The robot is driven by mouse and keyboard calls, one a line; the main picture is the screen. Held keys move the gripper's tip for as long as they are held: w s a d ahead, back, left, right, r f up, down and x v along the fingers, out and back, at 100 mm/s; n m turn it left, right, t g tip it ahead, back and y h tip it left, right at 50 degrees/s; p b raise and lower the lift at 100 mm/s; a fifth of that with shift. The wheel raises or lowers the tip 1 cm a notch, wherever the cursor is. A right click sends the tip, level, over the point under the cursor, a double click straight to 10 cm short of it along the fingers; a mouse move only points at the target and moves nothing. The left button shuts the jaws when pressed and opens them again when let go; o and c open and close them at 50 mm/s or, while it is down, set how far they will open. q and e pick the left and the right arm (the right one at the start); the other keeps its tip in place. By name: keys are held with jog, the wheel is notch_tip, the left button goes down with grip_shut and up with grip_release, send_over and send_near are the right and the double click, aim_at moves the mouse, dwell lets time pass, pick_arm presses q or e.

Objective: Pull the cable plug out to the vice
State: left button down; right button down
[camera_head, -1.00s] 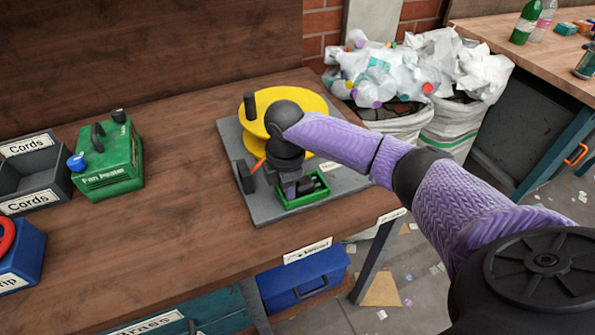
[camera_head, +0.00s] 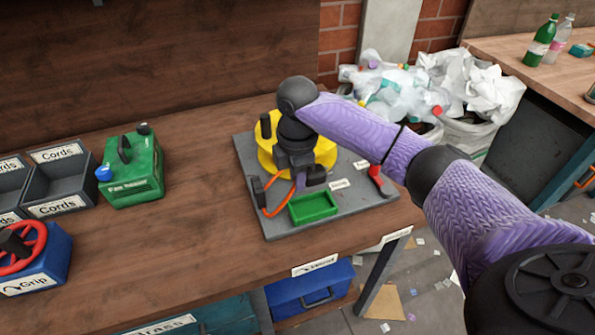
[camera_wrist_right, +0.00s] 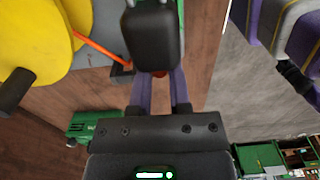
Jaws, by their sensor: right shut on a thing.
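My right gripper (camera_head: 304,182) is shut on the black cable plug (camera_wrist_right: 155,38), whose metal prongs point to the top of the wrist view. In the head view the plug (camera_head: 316,175) is a dark block beside my fingers, above the grey board (camera_head: 355,203). The orange cable (camera_head: 270,212) bows down from a small black block (camera_head: 257,190) at the board's left edge toward my gripper. I cannot tell for certain which part is the vice. My left gripper is not in view.
An empty green tray (camera_head: 335,207) sits at the board's front, with a red-handled tool (camera_head: 376,180) at its right. The tabletop between is clear.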

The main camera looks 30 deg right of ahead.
jog(key=shift+f, duration=0.3)
jog(key=w+a+p, duration=0.2)
jog(key=w+a, duration=0.1)
jog(key=a, duration=0.9)
jog(key=shift+p, duration=0.35)
dwell(0.3)
